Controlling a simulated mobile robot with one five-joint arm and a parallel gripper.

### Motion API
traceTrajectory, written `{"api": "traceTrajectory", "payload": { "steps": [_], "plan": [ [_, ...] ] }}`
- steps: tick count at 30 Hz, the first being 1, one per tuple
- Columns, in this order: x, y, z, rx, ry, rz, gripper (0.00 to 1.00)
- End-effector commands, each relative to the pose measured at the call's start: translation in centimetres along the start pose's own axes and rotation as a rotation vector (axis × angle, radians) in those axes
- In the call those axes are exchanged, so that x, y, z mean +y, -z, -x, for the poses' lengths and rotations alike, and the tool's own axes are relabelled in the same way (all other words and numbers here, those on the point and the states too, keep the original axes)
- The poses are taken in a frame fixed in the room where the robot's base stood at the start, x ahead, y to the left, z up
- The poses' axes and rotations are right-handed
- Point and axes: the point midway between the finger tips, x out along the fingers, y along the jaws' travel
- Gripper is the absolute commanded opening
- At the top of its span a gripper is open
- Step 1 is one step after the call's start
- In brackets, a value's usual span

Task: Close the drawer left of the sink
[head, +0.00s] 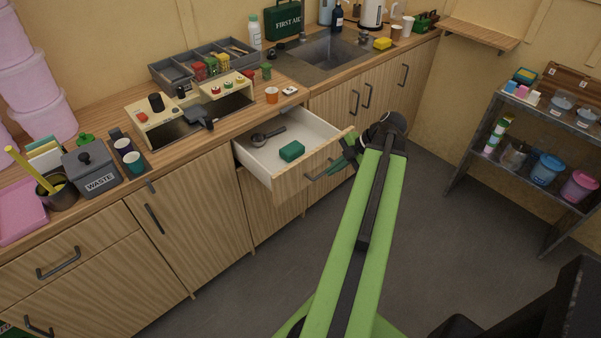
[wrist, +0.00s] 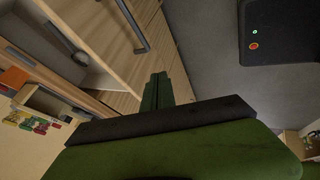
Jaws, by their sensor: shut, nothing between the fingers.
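The drawer (head: 283,182) left of the sink (head: 326,54) stands open, pulled well out from the wooden counter. Inside it lie a dark ladle (head: 267,135) and a green block (head: 292,151). Its dark bar handle (head: 318,174) is on the front panel. My gripper (head: 342,165) is shut and empty, at the right part of the drawer front, close to the handle. I cannot tell whether it touches the front. In the wrist view my shut gripper (wrist: 157,92) points toward the drawer front, with the handle (wrist: 133,27) just left of and above the fingertips.
The counter holds an orange cup (head: 271,95), a grey divided tray (head: 205,62) and a waste bin (head: 92,168). Closed cabinet doors (head: 368,96) are right of the drawer. A metal shelf unit (head: 545,120) stands at the right. The grey floor (head: 430,200) between is clear.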

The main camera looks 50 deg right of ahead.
Motion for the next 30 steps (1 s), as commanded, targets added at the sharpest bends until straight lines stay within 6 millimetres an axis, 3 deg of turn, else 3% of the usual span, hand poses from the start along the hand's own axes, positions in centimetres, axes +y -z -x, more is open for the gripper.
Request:
{"api": "traceTrajectory", "payload": {
  "steps": [4,7,20,24,30],
  "plan": [
    [-0.1,-0.1,-0.3,0.000,-0.002,0.007,0.00],
    [-0.3,-0.3,-1.6,-0.001,-0.001,0.006,0.00],
    [-0.5,-0.4,-10.9,-0.001,0.000,0.005,0.00],
    [2.2,-0.2,-11.1,-0.001,0.000,0.005,0.00],
    [3.5,-0.1,-11.8,-0.002,-0.001,0.003,0.00]
  ]
}}
